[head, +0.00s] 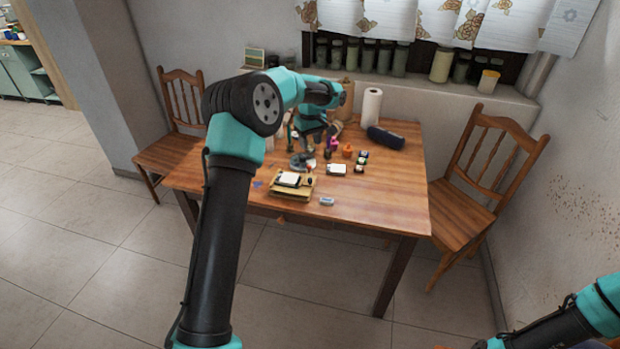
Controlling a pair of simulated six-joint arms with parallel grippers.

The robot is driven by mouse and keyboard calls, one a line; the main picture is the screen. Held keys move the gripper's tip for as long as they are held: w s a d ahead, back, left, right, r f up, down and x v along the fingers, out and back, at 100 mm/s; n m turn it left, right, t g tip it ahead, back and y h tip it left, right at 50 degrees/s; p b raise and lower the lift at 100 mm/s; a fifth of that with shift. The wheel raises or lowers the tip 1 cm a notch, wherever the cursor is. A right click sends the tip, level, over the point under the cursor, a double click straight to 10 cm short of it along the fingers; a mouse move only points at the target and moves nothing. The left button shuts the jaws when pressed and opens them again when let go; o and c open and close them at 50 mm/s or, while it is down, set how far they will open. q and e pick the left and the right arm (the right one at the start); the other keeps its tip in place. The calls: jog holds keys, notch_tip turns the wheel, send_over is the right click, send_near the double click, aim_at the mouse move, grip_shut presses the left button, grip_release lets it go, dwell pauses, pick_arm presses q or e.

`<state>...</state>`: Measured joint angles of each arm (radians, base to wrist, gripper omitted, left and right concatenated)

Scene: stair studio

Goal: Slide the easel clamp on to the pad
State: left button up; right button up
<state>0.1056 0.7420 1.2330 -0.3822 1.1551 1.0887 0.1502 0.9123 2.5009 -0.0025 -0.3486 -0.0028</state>
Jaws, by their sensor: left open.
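A small wooden easel (302,193) lies near the front left of the table, with a white pad (289,179) on it. I cannot make out the clamp as a separate part at this size. My left gripper (302,163) is open, pointing down just behind the easel and pad. It looks empty, and whether it touches anything is unclear. My right gripper is out of view; only part of my right arm shows at the bottom right.
The wooden table (385,205) also holds a white card-like item (337,169), small paint jars (361,159), a dark roll (386,138), a paper towel roll (371,107) and a small grey block (326,201). Its front right is clear. Chairs stand at both sides.

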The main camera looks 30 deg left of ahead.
aim_at(306, 181)
pick_arm(q)
notch_tip(306, 181, down, 17)
jog(key=shift+r, duration=0.2)
dwell(0.4)
grip_shut()
dwell(0.4)
